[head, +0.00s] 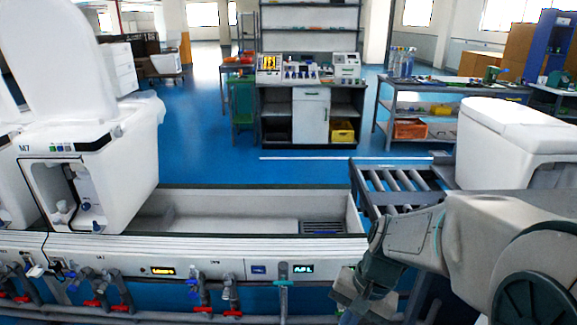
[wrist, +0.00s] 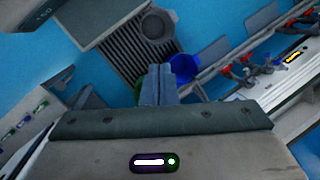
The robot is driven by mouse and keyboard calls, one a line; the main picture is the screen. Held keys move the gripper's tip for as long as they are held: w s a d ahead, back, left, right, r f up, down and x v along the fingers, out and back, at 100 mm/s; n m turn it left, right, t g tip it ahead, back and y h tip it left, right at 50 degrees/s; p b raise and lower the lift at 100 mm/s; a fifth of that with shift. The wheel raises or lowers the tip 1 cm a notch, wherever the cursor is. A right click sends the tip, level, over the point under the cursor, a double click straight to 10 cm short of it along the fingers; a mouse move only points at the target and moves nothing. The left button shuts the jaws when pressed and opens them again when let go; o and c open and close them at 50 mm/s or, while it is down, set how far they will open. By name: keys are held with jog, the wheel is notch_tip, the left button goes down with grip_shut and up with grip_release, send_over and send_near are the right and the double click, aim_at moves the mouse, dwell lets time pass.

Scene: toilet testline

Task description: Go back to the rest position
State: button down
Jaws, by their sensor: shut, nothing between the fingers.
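My gripper (wrist: 159,72) shows in the wrist view with its two grey fingers together and nothing between them. In the head view my arm comes in from the lower right and bends down, with the gripper (head: 362,292) low in front of the test line's front edge. Its fingertips are hard to make out there. The gripper appears clear of the test line, but the exact gap cannot be told.
A white toilet (head: 105,150) with raised lid stands left on the test line (head: 190,248), beside an empty trough. Red-handled valves (head: 94,302) line its front. A roller conveyor (head: 395,180) lies behind my arm. The wrist view shows a blue bucket (wrist: 184,67) beyond the fingers.

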jog(key=s+d+r+n+t+h+p, duration=0.1)
jog(key=s+d+r+n+t+p, duration=0.1)
jog(key=r, duration=0.4)
jog(key=s+d+r+n+t+h+p, duration=0.1)
jog(key=s+r+n+h+p, duration=0.1)
jog(key=r, duration=0.4)
jog(key=shift+s+d+n+t+p, duration=0.25)
jog(key=shift+d+n+t+p, duration=0.15)
jog(key=shift+n+p, duration=0.25)
